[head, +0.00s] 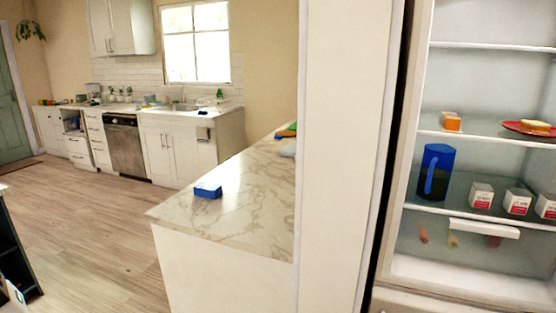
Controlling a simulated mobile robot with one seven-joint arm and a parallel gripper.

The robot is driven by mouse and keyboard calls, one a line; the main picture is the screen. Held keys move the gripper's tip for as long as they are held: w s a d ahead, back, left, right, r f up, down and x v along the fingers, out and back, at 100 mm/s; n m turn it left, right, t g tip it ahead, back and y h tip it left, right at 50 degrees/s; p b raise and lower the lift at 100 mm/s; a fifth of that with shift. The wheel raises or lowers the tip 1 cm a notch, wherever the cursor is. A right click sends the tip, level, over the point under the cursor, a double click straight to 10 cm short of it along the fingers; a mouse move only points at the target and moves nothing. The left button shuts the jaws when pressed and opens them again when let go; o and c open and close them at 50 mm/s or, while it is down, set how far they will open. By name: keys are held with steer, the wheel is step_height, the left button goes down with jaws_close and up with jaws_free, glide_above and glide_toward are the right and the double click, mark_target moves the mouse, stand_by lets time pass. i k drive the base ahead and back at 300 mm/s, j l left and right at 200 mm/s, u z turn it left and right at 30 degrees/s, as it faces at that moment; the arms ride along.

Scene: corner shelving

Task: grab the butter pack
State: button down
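I cannot tell for certain which item is the butter pack. A small orange-yellow block (450,121) sits on the upper middle shelf inside the open fridge at the right. A yellow block (536,126) lies on a red plate (523,131) on the same shelf, near the picture's right edge. A small blue box (208,190) lies on the marble-topped counter (230,223) in the middle. My gripper is not in view.
The fridge's lower shelf (460,208) holds a blue pitcher (436,171) and several white cartons (481,195). A tall white panel (345,150) stands between counter and fridge. Wooden floor (80,220) is open at the left. Cabinets and a sink line the back wall.

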mark_target(203, 189)
steer(key=i+j+z, duration=0.1)
steer(key=z, duration=0.3)
steer(key=i+j+z, duration=0.15)
steer(key=z, duration=0.25)
steer(key=j+z, duration=0.15)
steer(key=z, duration=0.25)
steer(key=u, duration=1.55)
steer(key=i+j, duration=1.6)
